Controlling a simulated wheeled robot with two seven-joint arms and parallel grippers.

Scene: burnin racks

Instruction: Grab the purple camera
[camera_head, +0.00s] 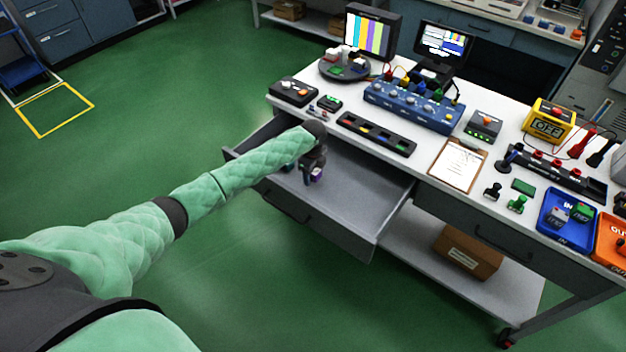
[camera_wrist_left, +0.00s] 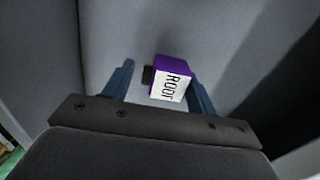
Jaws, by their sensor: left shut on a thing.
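The purple camera (camera_wrist_left: 173,63) is a small box with a white label reading "ROOT" and a dark part on its left side. In the left wrist view it sits between the two blue fingers of my left gripper (camera_wrist_left: 160,83), which is shut on it. In the head view my left gripper (camera_head: 313,175) is inside the open grey drawer, and a bit of purple (camera_head: 318,175) shows at its fingers. Whether the camera touches the drawer floor I cannot tell. My right gripper is not in view.
The open drawer (camera_head: 345,205) has raised walls around my gripper. The white bench top (camera_head: 400,172) above it holds a black tray (camera_head: 377,134), a blue switch box (camera_head: 413,105), a clipboard (camera_head: 458,163) and a blue bin (camera_head: 567,220).

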